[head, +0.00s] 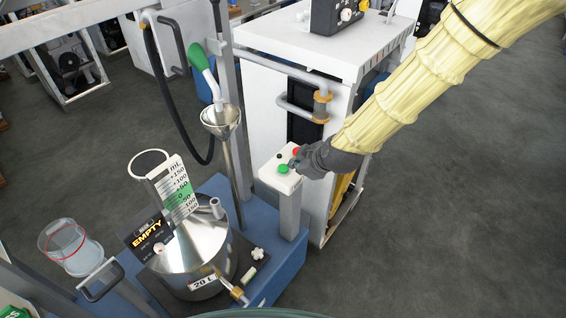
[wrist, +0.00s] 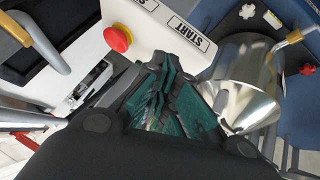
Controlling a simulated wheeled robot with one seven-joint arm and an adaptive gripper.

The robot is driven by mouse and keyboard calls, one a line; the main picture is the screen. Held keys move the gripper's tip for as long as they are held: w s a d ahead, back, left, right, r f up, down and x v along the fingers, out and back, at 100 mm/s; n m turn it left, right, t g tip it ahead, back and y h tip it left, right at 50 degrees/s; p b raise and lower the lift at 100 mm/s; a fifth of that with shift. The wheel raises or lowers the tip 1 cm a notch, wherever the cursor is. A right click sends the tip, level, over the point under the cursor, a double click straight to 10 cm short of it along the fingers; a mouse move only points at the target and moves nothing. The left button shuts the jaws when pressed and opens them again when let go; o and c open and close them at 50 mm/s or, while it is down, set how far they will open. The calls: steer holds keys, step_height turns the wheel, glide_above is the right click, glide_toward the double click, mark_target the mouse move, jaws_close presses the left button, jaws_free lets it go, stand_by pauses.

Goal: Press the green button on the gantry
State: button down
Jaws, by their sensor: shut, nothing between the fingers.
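The green button (head: 283,169) sits on the sloped top of a white control box (head: 268,171) on a post, with a red button (head: 297,152) and a small black one beside it. My gripper (head: 296,164) comes in from the right and its tips are right by the green button; I cannot tell whether they touch it. In the wrist view the shut, empty fingers (wrist: 168,85) lie over the white panel, just below the START label (wrist: 190,34). The red button also shows there (wrist: 118,38). The green button is hidden in that view.
A steel vessel (head: 200,250) on a blue base (head: 264,265) stands left of the post. A funnel (head: 220,119) with a green-handled nozzle (head: 199,56) is behind it. A white cabinet (head: 250,75) stands behind the box. The floor at right is clear.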

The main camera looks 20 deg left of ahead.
mark_target(280, 169)
steer(key=w+a+r+n+y, duration=0.1)
steer(key=a+r+n, duration=0.2)
steer(key=a+r, duration=0.3)
step_height(280, 169, up, 3)
steer(key=shift+w+p, duration=0.2)
steer(key=shift+p, duration=0.2)
steer(key=shift+f, duration=0.2)
steer(key=shift+f+b, duration=2.7)
steer(key=shift+f, duration=1.5)
steer(key=shift+f, duration=0.2)
steer(key=shift+f, duration=0.25)
steer(key=shift+f+b, duration=0.45)
steer(key=shift+r, duration=0.1)
steer(key=shift+r+p, duration=0.55)
steer(key=shift+r, duration=0.25)
